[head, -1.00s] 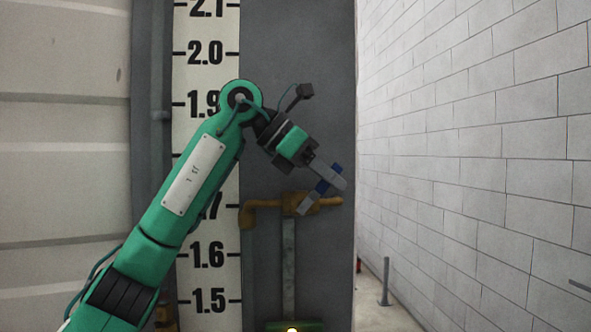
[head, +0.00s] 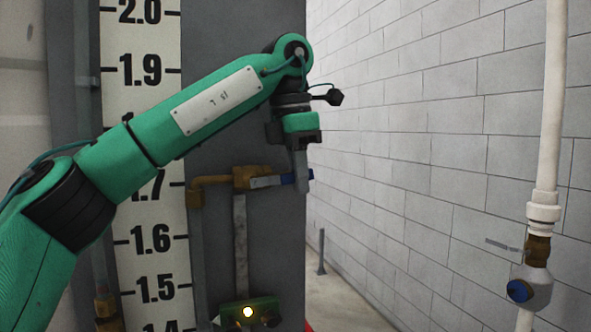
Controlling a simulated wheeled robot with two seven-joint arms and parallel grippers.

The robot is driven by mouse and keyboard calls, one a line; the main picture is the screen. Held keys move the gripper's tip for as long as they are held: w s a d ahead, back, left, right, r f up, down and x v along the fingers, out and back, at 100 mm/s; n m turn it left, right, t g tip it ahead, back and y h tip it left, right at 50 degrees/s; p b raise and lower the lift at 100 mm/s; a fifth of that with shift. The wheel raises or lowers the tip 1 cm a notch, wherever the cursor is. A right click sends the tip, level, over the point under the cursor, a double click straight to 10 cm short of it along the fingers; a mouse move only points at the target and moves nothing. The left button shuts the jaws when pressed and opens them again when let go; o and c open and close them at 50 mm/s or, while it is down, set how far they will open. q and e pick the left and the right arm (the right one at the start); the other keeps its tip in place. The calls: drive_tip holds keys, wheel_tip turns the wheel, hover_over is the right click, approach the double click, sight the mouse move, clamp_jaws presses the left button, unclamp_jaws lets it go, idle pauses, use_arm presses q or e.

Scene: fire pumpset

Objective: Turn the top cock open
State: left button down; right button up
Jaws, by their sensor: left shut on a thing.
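The top cock (head: 252,179) is a brass valve on a short brass pipe in front of the grey column. The fingers hide the lever's tip. My right gripper is not in view.
A white scale board (head: 142,90) with height marks stands left of the column. A white pipe (head: 549,130) with a brass valve (head: 538,250) is at right, before the block wall (head: 420,130).

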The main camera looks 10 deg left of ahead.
use_arm(q)
drive_tip(key=shift+d+f+g+y, duration=0.1)
drive_tip(key=shift+f+g+y, duration=0.3)
drive_tip(key=shift+f+y, duration=0.2)
drive_tip(key=shift+f, duration=0.1)
drive_tip(key=c, duration=1.6)
unclamp_jaws()
drive_tip(key=shift+o, duration=0.2)
drive_tip(key=shift+w, duration=0.1)
drive_tip(key=shift+r, duration=3.75)
drive_tip(key=shift+d, duration=0.1)
